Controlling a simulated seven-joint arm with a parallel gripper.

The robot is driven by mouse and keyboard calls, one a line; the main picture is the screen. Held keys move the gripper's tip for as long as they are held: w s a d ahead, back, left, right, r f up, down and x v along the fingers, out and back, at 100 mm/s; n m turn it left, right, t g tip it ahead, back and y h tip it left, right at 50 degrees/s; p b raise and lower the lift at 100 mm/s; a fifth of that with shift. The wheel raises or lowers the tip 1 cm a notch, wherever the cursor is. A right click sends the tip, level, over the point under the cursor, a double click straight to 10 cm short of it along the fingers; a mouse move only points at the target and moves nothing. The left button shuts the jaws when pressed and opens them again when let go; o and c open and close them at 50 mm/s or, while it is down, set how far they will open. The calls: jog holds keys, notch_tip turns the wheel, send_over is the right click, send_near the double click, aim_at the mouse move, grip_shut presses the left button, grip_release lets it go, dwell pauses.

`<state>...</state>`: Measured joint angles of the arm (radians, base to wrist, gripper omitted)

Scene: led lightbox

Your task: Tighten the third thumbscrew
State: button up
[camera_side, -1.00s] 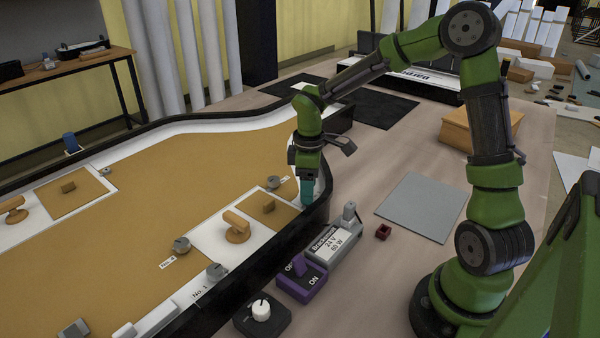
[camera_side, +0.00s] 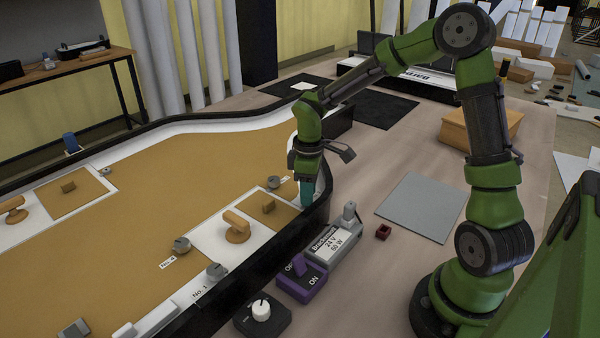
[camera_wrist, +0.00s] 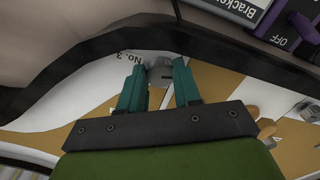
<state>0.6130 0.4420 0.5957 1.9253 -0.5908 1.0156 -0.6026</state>
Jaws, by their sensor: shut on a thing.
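The third thumbscrew (camera_wrist: 160,74) is a grey knob beside the printed label "No. 3" (camera_wrist: 131,57) in the wrist view. My gripper (camera_side: 306,199) points down at the inner side of the black rim, at the right end of the lightbox. In the wrist view its two teal fingers (camera_wrist: 159,80) stand on either side of the knob, shut on it. In the side view the fingers hide this thumbscrew. Other grey thumbscrews show in the side view: one by "No. 1" (camera_side: 216,271), one by "No. 4" (camera_side: 182,245) and one farther back (camera_side: 273,182).
The black rim (camera_side: 262,258) curves close beside my fingers. A wooden handle (camera_side: 237,227) stands on the white panel to the left. Outside the rim are the power supply (camera_side: 333,243), a purple ON/OFF switch (camera_side: 302,280) and a dial box (camera_side: 262,312). A grey mat (camera_side: 421,206) lies clear.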

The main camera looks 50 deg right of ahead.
jog(key=shift+m, duration=1.1)
jog(key=o, duration=1.1)
jog(key=shift+c, duration=0.2)
jog(key=shift+r, duration=0.15)
notch_tip(320, 180, up, 17)
